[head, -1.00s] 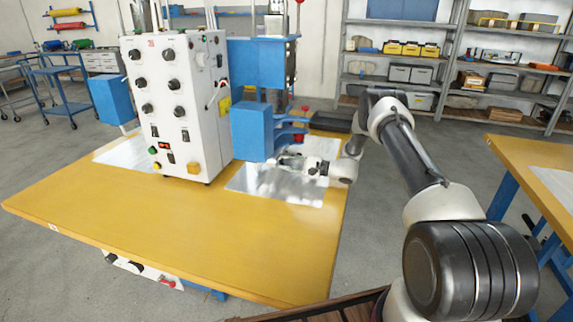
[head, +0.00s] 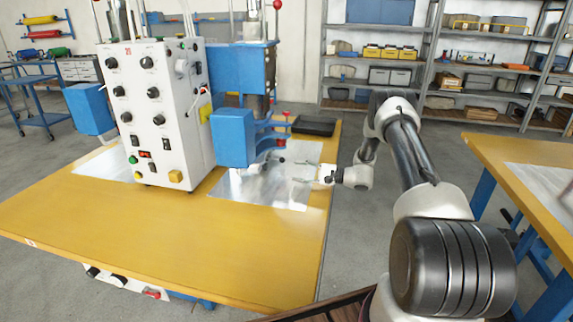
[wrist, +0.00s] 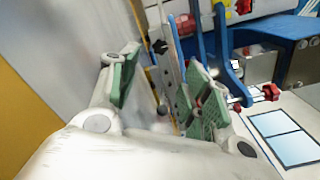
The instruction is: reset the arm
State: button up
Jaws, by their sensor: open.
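My gripper (head: 304,171) is open at the right edge of the yellow table, beside the blue welding machine (head: 236,138). My arm bends over from the right of the head view to reach there. In the wrist view my gripper (wrist: 160,88) shows two green-padded fingers spread apart, with no object seen held between them. The machine's blue bracket and a red knob (wrist: 271,92) lie beyond the fingers. The fingertips look small and thin in the head view.
The white control box (head: 158,112) stands on the yellow table (head: 190,232), with a shiny metal plate (head: 262,190) beside it. A black tray (head: 314,125) lies behind. A second yellow table (head: 490,150) stands at right. Bare floor lies between the tables.

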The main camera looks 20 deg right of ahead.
jog(key=s+a+r+n+g+h, duration=0.2)
jog(key=s+a+r+n+g, duration=0.15)
jog(key=s+r, duration=0.65)
jog(key=s+a+r+n+g+h, duration=0.35)
jog(key=s+r, duration=0.35)
jog(key=r, duration=0.6)
jog(key=s+d+r+n+h, duration=0.2)
jog(key=s+d+r+h, duration=0.1)
jog(key=s, duration=0.7)
jog(key=s+d+r+n+t+h, duration=0.1)
jog(key=s+d+r+h, duration=0.2)
jog(key=s, duration=0.7)
jog(key=s+d+r+n+t+h, duration=0.1)
jog(key=s+d+r+n+h, duration=0.1)
jog(key=s, duration=0.8)
jog(key=shift+s+d+r+n+h, duration=0.15)
jog(key=shift+d+r+n+h, duration=0.25)
jog(key=shift+d+h, duration=0.75)
